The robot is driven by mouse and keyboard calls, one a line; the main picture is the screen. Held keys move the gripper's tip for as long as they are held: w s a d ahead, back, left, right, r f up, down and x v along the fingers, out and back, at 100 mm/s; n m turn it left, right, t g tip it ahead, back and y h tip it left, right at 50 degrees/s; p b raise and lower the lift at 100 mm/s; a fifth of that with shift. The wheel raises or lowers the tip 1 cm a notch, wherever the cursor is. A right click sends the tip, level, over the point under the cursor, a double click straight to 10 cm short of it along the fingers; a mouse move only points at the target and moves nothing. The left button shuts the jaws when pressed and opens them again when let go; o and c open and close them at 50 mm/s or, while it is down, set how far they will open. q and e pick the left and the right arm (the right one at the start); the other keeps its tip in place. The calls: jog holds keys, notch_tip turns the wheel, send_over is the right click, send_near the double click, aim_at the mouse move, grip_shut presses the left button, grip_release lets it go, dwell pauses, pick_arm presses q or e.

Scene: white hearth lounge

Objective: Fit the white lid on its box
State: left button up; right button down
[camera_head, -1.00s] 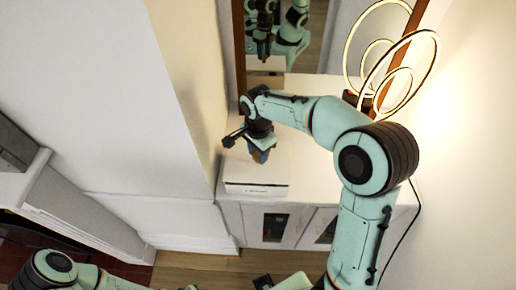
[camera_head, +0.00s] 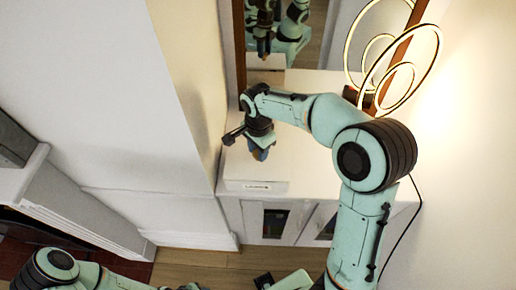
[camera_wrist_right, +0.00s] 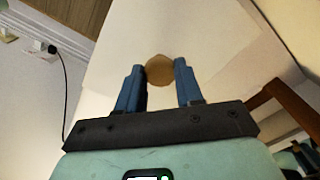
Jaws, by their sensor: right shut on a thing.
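The white lid (camera_head: 235,168) lies over its white box (camera_head: 232,186) on a white cabinet, against the wall. The box's front wall carries a small label. A round tan knob (camera_wrist_right: 159,70) stands on the lid. My right gripper (camera_head: 261,154) points down over the lid, its blue fingers shut on the knob; the wrist view shows them (camera_wrist_right: 159,76) on either side of it. I cannot tell whether the lid is seated on the rim or just above it. My left arm shows at the bottom left, but its fingers are not visible.
The white cabinet (camera_head: 312,172) has free top to the right of the box. A lamp of glowing rings (camera_head: 397,75) stands at the back right. A wood-framed mirror (camera_head: 283,40) is behind, and a wall (camera_head: 200,95) is close on the left.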

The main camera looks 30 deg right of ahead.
pick_arm(q)
jog(key=shift+s+f, duration=0.25)
jog(key=shift+f, duration=0.1)
pick_arm(e)
jog(key=shift+f, duration=0.5)
dwell(0.5)
dwell(0.3)
jog(key=shift+c, duration=0.8)
grip_release()
pick_arm(q)
jog(key=shift+r, duration=0.1)
pick_arm(e)
jog(key=shift+r, duration=0.1)
jog(key=shift+r+p, duration=0.85)
jog(key=shift+r, duration=1.1)
jog(key=shift+r+p, duration=0.7)
jog(key=shift+r, duration=0.8)
pick_arm(q)
jog(key=w+r, duration=0.4)
jog(key=shift+r, duration=0.3)
jog(key=shift+s, duration=0.15)
pick_arm(e)
jog(key=shift+f, duration=0.1)
